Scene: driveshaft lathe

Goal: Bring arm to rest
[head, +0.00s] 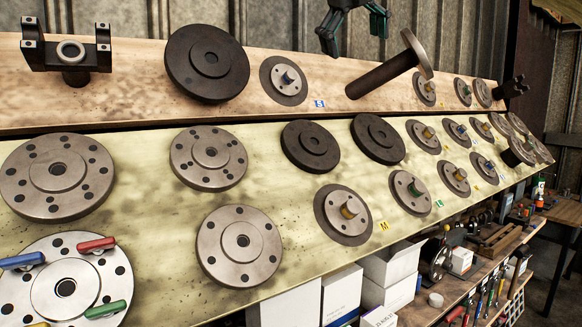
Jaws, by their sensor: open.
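My gripper (352,27) shows at the top of the head view, cut off by the upper edge. It is open, with its fingers apart and pointing down, and nothing shows between them. It hangs above the upper shelf (330,105), clear of the parts there. A dark shaft with a flange (385,76) lies to its lower right, tilted up to the right.
A yoke (72,52), a dark disc (207,64) and small flanges stand on the upper shelf. The sloped lower board (280,195) bears several flanges and discs. White boxes (342,293) sit below. A workbench with tools (480,265) stands at the right.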

